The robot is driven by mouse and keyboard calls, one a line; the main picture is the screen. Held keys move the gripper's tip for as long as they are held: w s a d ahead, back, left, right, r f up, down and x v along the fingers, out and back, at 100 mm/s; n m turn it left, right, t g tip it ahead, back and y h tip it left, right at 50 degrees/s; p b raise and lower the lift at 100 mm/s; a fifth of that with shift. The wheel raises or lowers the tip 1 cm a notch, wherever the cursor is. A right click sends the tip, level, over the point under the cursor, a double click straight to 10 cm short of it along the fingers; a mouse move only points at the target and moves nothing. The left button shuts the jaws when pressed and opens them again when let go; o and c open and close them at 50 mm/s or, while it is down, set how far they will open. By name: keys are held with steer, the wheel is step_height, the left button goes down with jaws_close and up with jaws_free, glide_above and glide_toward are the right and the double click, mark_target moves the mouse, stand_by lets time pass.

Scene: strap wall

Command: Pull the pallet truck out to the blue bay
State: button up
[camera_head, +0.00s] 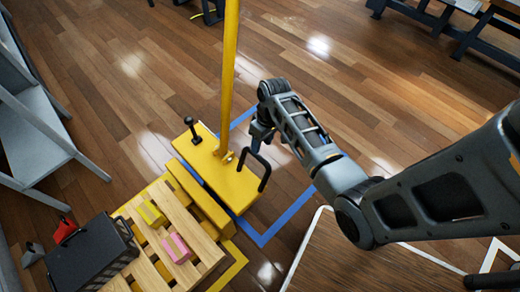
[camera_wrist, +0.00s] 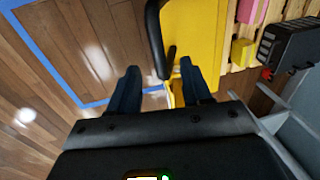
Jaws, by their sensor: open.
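The yellow pallet truck (camera_head: 225,172) stands in the middle of the head view, with a tall yellow pole, a black knob and a black loop handle (camera_head: 265,168) on its right side. Its left side is against a wooden pallet (camera_head: 205,255). The blue bay (camera_head: 292,208) is a taped outline on the floor to the right, and the truck overlaps its left part. My gripper (camera_head: 262,132) is open just above the handle. In the wrist view, the handle (camera_wrist: 157,40) lies just ahead of and between the fingertips (camera_wrist: 163,82); I see no contact.
A yellow block (camera_head: 152,213), a pink block (camera_head: 176,248) and a black crate (camera_head: 88,255) sit on or beside the pallet, inside a yellow floor outline (camera_head: 238,262). Grey chairs (camera_head: 38,140) stand at left. A brown surface (camera_head: 340,265) lies at lower right.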

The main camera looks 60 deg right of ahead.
mark_target(259, 156)
steer(key=f, duration=0.2)
steer(key=f+b, duration=0.1)
steer(key=f, duration=0.3)
steer(key=shift+w+a+f, duration=0.3)
steer(key=shift+w+f, duration=0.1)
jaws_close()
stand_by(0.3)
